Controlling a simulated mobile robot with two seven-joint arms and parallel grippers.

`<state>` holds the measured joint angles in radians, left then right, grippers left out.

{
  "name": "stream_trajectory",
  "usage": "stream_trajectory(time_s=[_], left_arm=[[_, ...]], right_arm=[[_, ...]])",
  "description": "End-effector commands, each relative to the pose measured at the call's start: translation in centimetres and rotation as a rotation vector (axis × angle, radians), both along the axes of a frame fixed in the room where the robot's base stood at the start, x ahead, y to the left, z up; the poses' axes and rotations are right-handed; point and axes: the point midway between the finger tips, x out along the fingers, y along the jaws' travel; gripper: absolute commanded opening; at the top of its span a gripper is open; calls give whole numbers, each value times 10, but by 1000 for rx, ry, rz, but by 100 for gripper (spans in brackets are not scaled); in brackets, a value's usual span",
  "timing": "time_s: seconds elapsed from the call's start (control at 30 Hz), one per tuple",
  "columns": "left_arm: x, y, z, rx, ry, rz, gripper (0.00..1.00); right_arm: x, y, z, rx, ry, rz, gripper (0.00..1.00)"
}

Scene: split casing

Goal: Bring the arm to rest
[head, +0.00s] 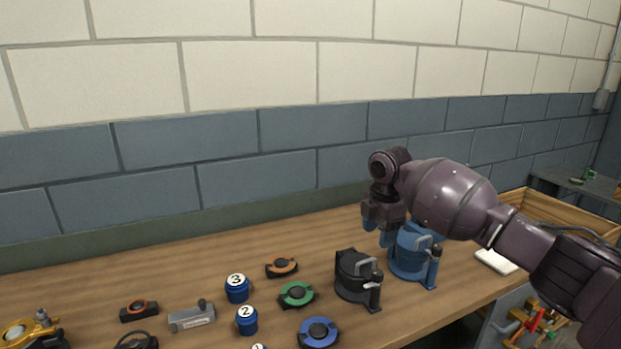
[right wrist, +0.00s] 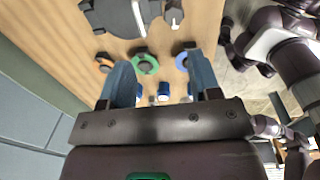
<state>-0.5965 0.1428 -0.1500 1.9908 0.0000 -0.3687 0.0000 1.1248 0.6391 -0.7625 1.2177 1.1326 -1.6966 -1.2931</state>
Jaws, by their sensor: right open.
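My right arm comes in from the right in the head view. Its gripper (head: 385,228) points down above the table, just left of and behind the top of the blue casing (head: 408,262); I cannot tell whether they touch. In the right wrist view the gripper's two blue fingers (right wrist: 162,78) are spread wide with nothing held between them. The black casing (head: 352,275) stands on the table left of the blue one, and a dark casing (right wrist: 122,18) shows at the top of the wrist view. My left gripper is not in view.
The wooden table (head: 215,258) holds an orange ring (head: 281,267), a green ring (head: 297,294), a blue ring (head: 318,331) and blue numbered canisters (head: 237,289). A white pad (head: 496,261) and a wooden crate (head: 540,213) are at right. A block wall (head: 220,180) stands behind.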

Motion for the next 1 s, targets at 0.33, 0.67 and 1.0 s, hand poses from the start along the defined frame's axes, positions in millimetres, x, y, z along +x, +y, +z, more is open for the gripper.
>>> stream_trajectory(time_s=[0.33,0.67,1.0], left_arm=[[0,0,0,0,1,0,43],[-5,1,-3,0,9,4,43],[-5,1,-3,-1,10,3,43]], right_arm=[[54,53,54,272,-487,-352,57],[40,97,38,731,-693,-572,57],[-17,88,-16,1121,-726,-794,57]])
